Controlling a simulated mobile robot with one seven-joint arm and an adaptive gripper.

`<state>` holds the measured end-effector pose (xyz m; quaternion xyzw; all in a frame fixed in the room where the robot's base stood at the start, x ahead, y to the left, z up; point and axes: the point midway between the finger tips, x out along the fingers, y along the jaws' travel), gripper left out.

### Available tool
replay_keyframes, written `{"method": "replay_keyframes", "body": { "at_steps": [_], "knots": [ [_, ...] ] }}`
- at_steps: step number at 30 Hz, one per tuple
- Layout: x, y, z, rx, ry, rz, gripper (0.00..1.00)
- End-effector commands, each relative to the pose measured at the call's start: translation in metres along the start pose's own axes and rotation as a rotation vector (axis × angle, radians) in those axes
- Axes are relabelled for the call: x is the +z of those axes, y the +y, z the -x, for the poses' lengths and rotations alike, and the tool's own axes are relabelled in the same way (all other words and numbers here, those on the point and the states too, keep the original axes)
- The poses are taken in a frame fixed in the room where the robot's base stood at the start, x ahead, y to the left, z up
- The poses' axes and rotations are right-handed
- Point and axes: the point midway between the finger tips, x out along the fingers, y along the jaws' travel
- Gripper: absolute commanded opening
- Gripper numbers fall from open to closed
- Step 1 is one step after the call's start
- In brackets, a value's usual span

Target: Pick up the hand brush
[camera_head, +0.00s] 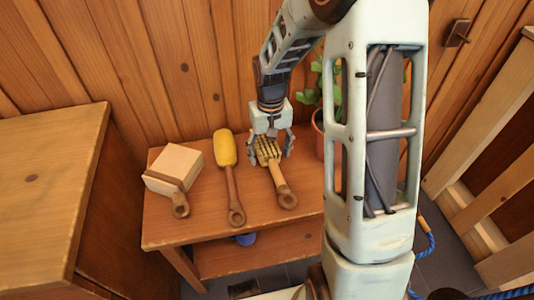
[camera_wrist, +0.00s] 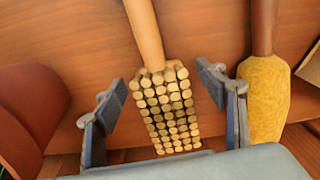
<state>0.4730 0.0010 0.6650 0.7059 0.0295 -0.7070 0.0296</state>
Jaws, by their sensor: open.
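The hand brush (camera_head: 279,178) lies on the small wooden table with its head of tan bristle tufts toward the wall and its wooden handle toward the table's front edge. In the wrist view its tufted head (camera_wrist: 165,112) faces up to the camera. My gripper (camera_head: 270,151) is over the brush head, pointing down. In the wrist view my gripper (camera_wrist: 166,98) is open, one finger on each side of the head, with visible gaps. Whether the fingertips reach down to head height is hard to tell.
A yellow-headed tool (camera_head: 227,150) lies close left of the brush, also near one finger in the wrist view (camera_wrist: 265,98). A cream block with a wooden handle (camera_head: 174,166) lies farther left. A potted plant (camera_head: 318,135) stands on the right. The wooden wall is close behind.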

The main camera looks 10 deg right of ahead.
Motion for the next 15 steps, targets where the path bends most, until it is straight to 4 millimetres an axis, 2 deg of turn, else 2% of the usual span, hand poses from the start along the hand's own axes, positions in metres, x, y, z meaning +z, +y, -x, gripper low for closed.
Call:
{"method": "replay_keyframes", "body": {
  "at_steps": [2,8,15],
  "knots": [
    [-0.0002,0.0001,-0.008,0.0,0.001,-0.001,0.65],
    [-0.0005,0.0003,-0.0072,0.0,0.002,-0.001,0.65],
    [-0.0004,0.0003,-0.0071,0.0,0.002,-0.001,0.4]
  ]
}}
